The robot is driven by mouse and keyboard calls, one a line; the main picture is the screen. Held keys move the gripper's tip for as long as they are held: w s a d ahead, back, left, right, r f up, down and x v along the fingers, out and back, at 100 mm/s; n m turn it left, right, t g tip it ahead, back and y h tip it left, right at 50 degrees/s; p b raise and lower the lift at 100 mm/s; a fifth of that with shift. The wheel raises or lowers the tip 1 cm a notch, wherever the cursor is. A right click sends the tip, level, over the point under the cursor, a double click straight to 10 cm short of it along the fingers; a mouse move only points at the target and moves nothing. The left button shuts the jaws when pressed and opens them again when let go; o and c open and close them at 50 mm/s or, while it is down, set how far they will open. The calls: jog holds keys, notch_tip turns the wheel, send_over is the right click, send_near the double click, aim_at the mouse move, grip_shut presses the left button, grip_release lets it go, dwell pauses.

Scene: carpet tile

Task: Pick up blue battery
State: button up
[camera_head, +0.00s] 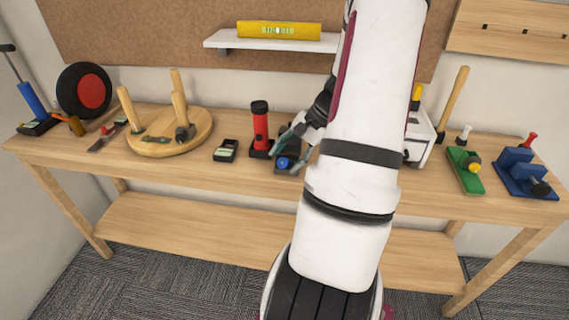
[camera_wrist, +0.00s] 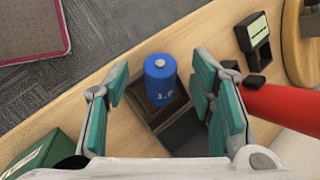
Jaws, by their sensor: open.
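A blue battery (camera_wrist: 160,82) stands upright in the middle of the wrist view, in or on a dark square holder (camera_wrist: 150,115) on the wooden bench. My gripper (camera_wrist: 163,85) is open, with one teal-padded finger on each side of the battery. No contact shows between the pads and the battery. In the head view, my gripper (camera_head: 295,145) is low over the bench, and a small blue part of the battery (camera_head: 283,162) shows beside it. My arm hides much of that spot.
A red flashlight (camera_head: 261,130) stands close to my gripper; its red body (camera_wrist: 285,105) shows at right in the wrist view. A small black device (camera_head: 226,150) lies left of it. A green box (camera_wrist: 45,150) is near the other finger. A shelf holds a yellow level (camera_head: 279,30) above.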

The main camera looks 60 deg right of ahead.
jog(key=shift+x, duration=1.3)
grip_shut()
jog(key=shift+r, duration=0.2)
